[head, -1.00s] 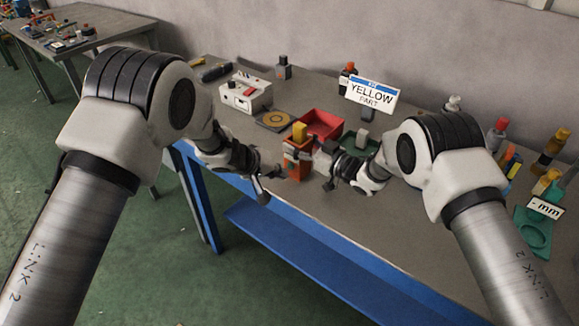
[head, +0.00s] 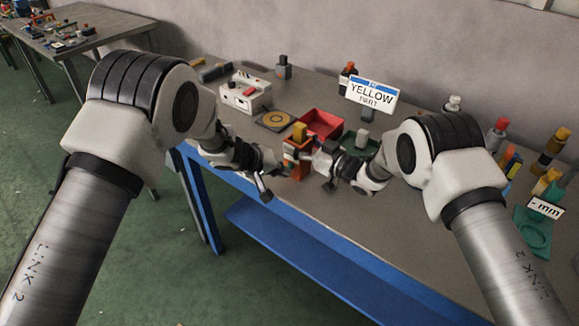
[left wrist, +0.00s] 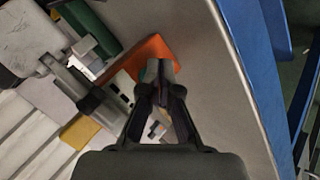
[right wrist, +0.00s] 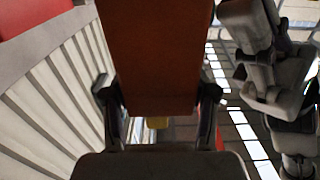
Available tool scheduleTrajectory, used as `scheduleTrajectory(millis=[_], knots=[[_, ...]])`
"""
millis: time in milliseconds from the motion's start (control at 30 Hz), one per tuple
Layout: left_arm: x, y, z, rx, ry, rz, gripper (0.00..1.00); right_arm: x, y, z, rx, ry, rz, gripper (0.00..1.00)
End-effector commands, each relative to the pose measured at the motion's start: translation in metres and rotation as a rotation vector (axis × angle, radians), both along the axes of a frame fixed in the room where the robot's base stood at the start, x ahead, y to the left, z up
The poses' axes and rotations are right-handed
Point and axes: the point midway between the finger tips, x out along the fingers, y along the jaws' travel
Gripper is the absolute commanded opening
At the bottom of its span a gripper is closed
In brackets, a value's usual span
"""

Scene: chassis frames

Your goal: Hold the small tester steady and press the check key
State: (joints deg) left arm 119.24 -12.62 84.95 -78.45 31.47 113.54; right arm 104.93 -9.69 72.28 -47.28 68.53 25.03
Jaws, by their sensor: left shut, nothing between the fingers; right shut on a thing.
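The small tester (head: 304,169) is an orange-red box near the front edge of the bench. My right gripper (head: 317,163) is shut on it from the right; in the right wrist view its orange-brown body (right wrist: 158,55) fills the space between the fingers. My left gripper (head: 284,168) is shut and empty, its tips close to the tester's left side. In the left wrist view the closed fingertips (left wrist: 160,72) overlap the orange body (left wrist: 150,50), with a sliver of green-teal beside them. The check key is mostly hidden; I cannot tell whether the tips touch it.
A yellow block (head: 299,131) shows just behind the tester. A red bin (head: 323,122), a dark pad with a yellow ring (head: 273,121) and a white instrument box (head: 246,94) stand behind. Bottles are at right.

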Motion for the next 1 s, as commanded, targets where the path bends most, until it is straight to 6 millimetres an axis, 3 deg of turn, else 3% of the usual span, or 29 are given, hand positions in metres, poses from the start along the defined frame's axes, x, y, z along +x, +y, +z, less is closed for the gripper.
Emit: scheduleTrajectory(millis=[1000], knots=[[0.0071, -0.0055, -0.0005, 0.001, 0.001, -0.001, 0.00, -0.0001, 0.0001, -0.0001, 0.000, 0.000, 0.000, 0.15]])
